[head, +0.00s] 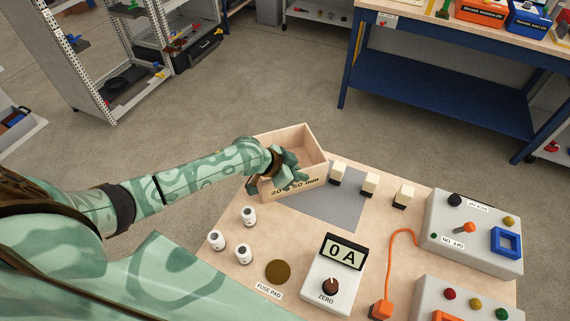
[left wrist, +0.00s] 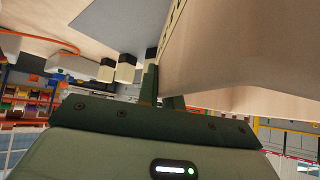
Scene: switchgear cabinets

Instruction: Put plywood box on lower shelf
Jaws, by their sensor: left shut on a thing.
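The plywood box (head: 312,146) is an open-topped light wooden box with dark lettering on its front wall. It is at the far left edge of the wooden table, partly over a grey mat. My left gripper (head: 290,176) is shut on the box's front wall. In the left wrist view the fingers (left wrist: 160,88) pinch the edge of the box wall (left wrist: 225,60), which fills the right side. I cannot tell whether the box touches the table. A blue shelf (head: 445,90) is under the workbench at upper right. My right gripper is not in view.
The table (head: 240,275) holds several white fuses (head: 248,216), cream blocks (head: 370,184), a meter (head: 333,275) and grey control boxes (head: 470,230) with an orange cable. A grey metal rack (head: 100,70) stands at upper left. Floor between table and workbench is clear.

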